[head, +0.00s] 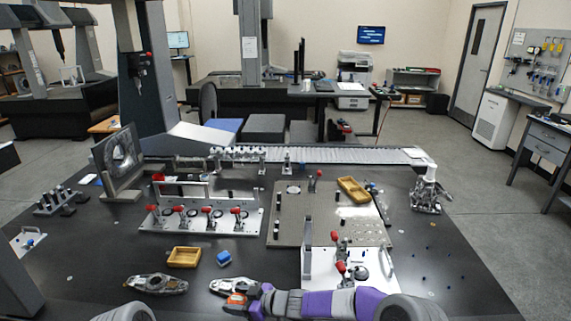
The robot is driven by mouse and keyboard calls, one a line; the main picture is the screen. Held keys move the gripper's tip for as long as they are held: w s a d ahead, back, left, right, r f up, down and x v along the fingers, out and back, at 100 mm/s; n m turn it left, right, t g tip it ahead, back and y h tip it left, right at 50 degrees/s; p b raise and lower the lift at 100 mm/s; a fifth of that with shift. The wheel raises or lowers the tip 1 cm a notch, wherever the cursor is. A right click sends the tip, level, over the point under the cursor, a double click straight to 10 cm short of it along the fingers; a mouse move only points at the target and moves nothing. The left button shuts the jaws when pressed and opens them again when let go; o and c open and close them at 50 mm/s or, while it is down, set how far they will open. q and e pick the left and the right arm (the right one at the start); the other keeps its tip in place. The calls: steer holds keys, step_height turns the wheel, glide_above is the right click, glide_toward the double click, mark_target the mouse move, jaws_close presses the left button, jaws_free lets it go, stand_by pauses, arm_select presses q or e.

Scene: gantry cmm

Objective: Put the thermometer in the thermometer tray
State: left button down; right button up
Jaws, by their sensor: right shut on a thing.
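My right gripper (240,301) is low at the bottom centre, at the end of my purple and grey arm. It is shut on a small orange-red thing (236,298) that looks like the thermometer; the fingers hide much of it. It is beside a silver metal part (229,285) on the dark table. An empty-looking yellow-brown tray (184,257) lies up and left of the gripper. A second yellow tray (353,190) sits farther back on the grey perforated plate. Which one is the thermometer tray I cannot tell. My left gripper is not in view.
Another metal part (156,284) lies at the front left. A clamp fixture (200,218) with red knobs stands behind. A white clamp plate (320,268) is to the right. The table's right side is mostly clear.

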steer(key=s+d+f+m+t, duration=0.1)
steer(key=d+f, duration=0.2)
steer(key=d, duration=1.4)
steer(key=s+d+m+t+h, duration=0.1)
steer(key=s+d+t, duration=0.1)
steer(key=s+d, duration=0.7)
steer(key=d, duration=0.5)
steer(key=shift+s+d+f+m+h, duration=0.15)
steer(key=shift+s+f+m+h, duration=0.15)
steer(key=shift+s+m, duration=0.1)
